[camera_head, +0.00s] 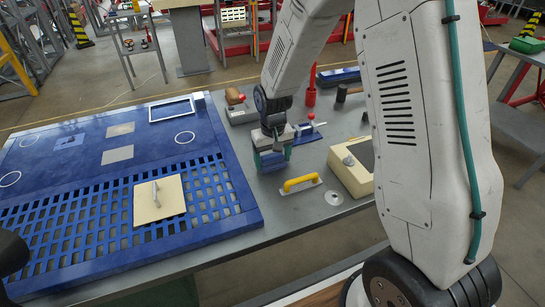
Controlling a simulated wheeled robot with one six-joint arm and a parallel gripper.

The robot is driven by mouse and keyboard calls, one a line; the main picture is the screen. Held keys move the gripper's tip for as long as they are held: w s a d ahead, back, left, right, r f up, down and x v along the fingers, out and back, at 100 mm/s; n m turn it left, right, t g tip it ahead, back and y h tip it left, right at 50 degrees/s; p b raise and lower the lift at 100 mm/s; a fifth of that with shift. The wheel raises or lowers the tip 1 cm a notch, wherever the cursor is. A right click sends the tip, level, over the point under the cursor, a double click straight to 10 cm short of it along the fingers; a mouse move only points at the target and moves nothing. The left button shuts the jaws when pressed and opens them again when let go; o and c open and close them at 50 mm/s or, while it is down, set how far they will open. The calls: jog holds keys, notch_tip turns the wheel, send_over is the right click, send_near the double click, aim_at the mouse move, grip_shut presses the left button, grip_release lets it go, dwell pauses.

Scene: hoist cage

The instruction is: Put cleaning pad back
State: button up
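My gripper (272,145) points down over the grey table, just right of the blue board. A small block with teal and blue sides (272,161) shows directly under it, at or between the fingers. It looks like the cleaning pad, but I cannot be sure. The fingers are small and partly hidden, so I cannot tell whether they are closed on it, or whether it touches the table. The blue board (225,150) has a slotted grid in front and a flat panel behind with white rings, grey squares and a white-framed rectangle.
A cream plate with a handle (159,200) lies on the grid. Near my gripper are a yellow-handled tool (300,183), a cream box (350,170), a blue tool with a red knob (308,130), a red post (311,92) and a wooden-topped tool (236,103). My arm hides the table's right side.

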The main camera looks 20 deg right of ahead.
aim_at(273, 156)
jog(key=o, duration=0.4)
jog(key=shift+c, duration=0.2)
jog(key=s+d+r, duration=0.1)
jog(key=s+r, duration=0.2)
jog(key=r, duration=0.7)
jog(key=s+r, duration=0.3)
jog(key=r, duration=0.6)
jog(key=s+d+r, duration=0.1)
jog(key=s+r, duration=0.2)
jog(key=s, duration=0.9)
jog(key=s+d+r+t, duration=0.1)
jog(key=s+r, duration=0.3)
jog(key=s, duration=0.7)
jog(key=shift+s, duration=0.4)
jog(key=shift+r, duration=0.1)
